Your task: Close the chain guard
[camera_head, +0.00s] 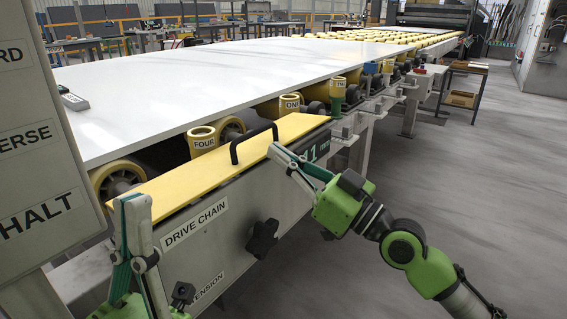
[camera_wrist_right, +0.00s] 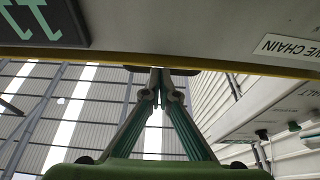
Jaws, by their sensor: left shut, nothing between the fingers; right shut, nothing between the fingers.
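The chain guard is a long yellow lid (camera_head: 200,175) with a black bar handle (camera_head: 252,142). It lies along the top of the grey drive chain housing (camera_head: 215,235), and I see no clear gap under its front edge. Its yellow edge (camera_wrist_right: 240,66) also shows in the right wrist view. My right gripper (camera_head: 273,150) is shut and empty, its tips at the lid's front edge near the handle. In the right wrist view the closed tips (camera_wrist_right: 160,72) meet in front of a dark shape, perhaps the handle; contact is unclear. My left gripper (camera_head: 134,198) is shut and empty, near the lid's near end.
A black star knob (camera_head: 263,238) sticks out of the housing front. A large pale slab (camera_head: 230,75) rests on rollers behind the lid. Yellow cups labelled FOUR (camera_head: 203,141) and ONE (camera_head: 291,107) stand beside it. A control panel (camera_head: 35,140) stands at left. Floor at right is clear.

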